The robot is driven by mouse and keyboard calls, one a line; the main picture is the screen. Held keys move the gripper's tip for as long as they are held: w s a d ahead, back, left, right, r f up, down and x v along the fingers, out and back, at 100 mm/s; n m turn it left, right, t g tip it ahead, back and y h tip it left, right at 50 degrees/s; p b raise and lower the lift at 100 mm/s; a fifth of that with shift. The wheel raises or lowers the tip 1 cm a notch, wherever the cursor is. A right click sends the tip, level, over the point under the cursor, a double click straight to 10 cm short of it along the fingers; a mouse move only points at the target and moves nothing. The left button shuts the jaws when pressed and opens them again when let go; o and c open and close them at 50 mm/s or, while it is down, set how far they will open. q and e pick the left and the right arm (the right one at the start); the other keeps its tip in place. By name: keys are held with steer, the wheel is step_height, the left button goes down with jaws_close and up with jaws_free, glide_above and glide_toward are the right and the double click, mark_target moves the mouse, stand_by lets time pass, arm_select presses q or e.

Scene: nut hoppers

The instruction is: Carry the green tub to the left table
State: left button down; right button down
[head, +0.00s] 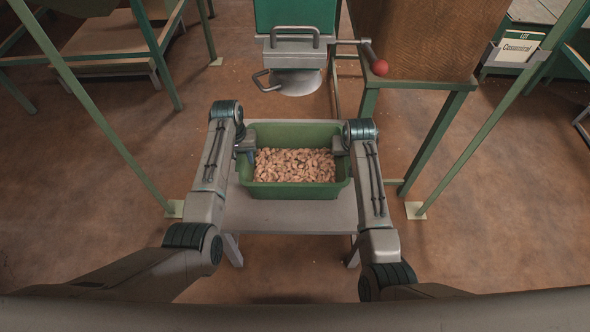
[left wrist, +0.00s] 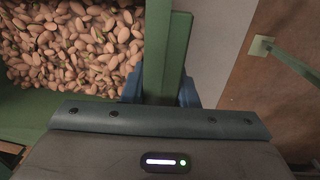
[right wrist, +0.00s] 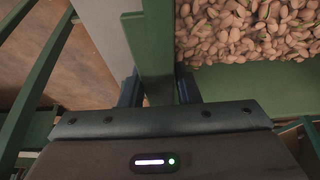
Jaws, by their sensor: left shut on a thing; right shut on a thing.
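The green tub (head: 295,191), filled with light brown nuts (head: 294,166), is in the middle of the head view, over a small grey stand (head: 290,217). I cannot tell whether the tub rests on it or hangs just above. My left gripper (head: 246,146) is shut on the tub's left wall, which shows between its fingers in the left wrist view (left wrist: 165,85). My right gripper (head: 341,146) is shut on the opposite wall, seen in the right wrist view (right wrist: 157,82). The tub looks level.
A green hopper (head: 296,18) with a grey spout stands just beyond the tub. A red-knobbed lever (head: 379,67) sticks out at its right. Green posts (head: 95,110) rise on both sides. A table (head: 115,50) stands at the back left. A sign (head: 519,46) hangs at the right.

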arm_select(q)
steer(key=shift+d+f, duration=0.25)
steer(key=shift+d, duration=0.2)
arm_select(e)
steer(key=shift+a+f, duration=0.35)
steer(key=shift+a, duration=0.05)
arm_select(q)
steer(key=c, duration=1.3)
jaws_free()
steer(key=shift+r, duration=0.15)
arm_select(e)
steer(key=c, duration=1.2)
jaws_free()
steer(key=shift+r, duration=0.15)
arm_select(q)
steer(key=shift+o, duration=0.8)
steer(key=shift+s+a, duration=0.1)
steer(key=shift+a, duration=0.1)
arm_select(e)
steer(key=shift+o, duration=0.6)
steer(key=shift+s+d, duration=0.1)
steer(key=shift+d, duration=0.1)
